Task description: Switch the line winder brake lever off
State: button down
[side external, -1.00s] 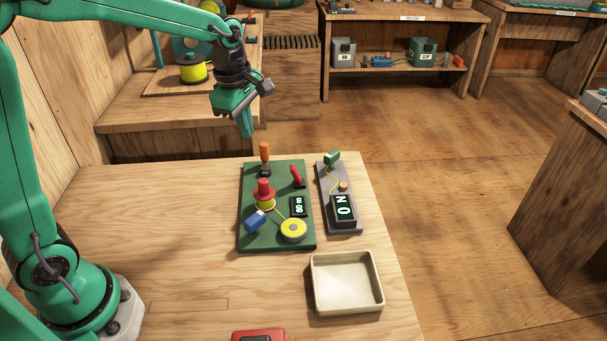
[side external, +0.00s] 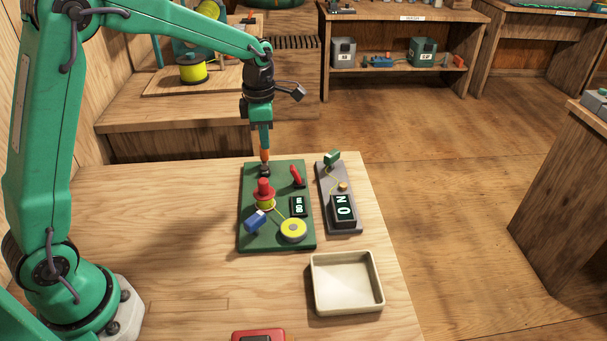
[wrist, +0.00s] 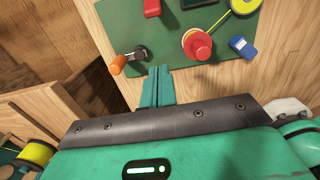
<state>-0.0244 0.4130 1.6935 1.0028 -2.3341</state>
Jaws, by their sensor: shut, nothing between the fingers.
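A green board (side external: 246,222) on the bench carries an orange-handled lever (side external: 265,156) on a dark base at its far left corner. A red lever (side external: 297,177) stands at its far right. I cannot tell from labels which one is the brake lever. My gripper (side external: 266,147) is shut and empty, pointing down right at the orange handle and hiding its top. In the wrist view the shut fingertips (wrist: 159,70) are beside the orange handle (wrist: 118,65), which leans left from its dark pivot (wrist: 140,52).
The board also holds a red knob (side external: 264,187), a blue block (side external: 255,221), a yellow spool (side external: 294,230) and a small display (side external: 299,206). A grey panel (side external: 350,229) with a lit display (side external: 343,208) stands right of it. A cream tray (side external: 345,306) is nearer. Bench left of the board is clear.

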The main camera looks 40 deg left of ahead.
aim_at(291, 167)
jog(key=shift+f, duration=0.1)
jog(key=f, duration=1)
jog(key=shift+w+d, duration=0.2)
jog(key=shift+d, duration=0.1)
jog(key=shift+w+d+r, duration=0.55)
jog(key=shift+w+d, duration=0.15)
jog(key=shift+w, duration=0.05)
jog(key=shift+w+d+r, duration=0.35)
jog(key=shift+w+d, duration=0.15)
jog(key=shift+w+d+r, duration=0.2)
jog(key=shift+w+d, duration=0.1)
jog(key=shift+w+d+r, duration=0.15)
jog(key=shift+w+d, duration=0.15)
jog(key=shift+w+d+r+g, duration=0.15)
jog(key=shift+w+d+g, duration=0.3)
jog(key=shift+g, duration=0.15)
jog(key=shift+r, duration=0.25)
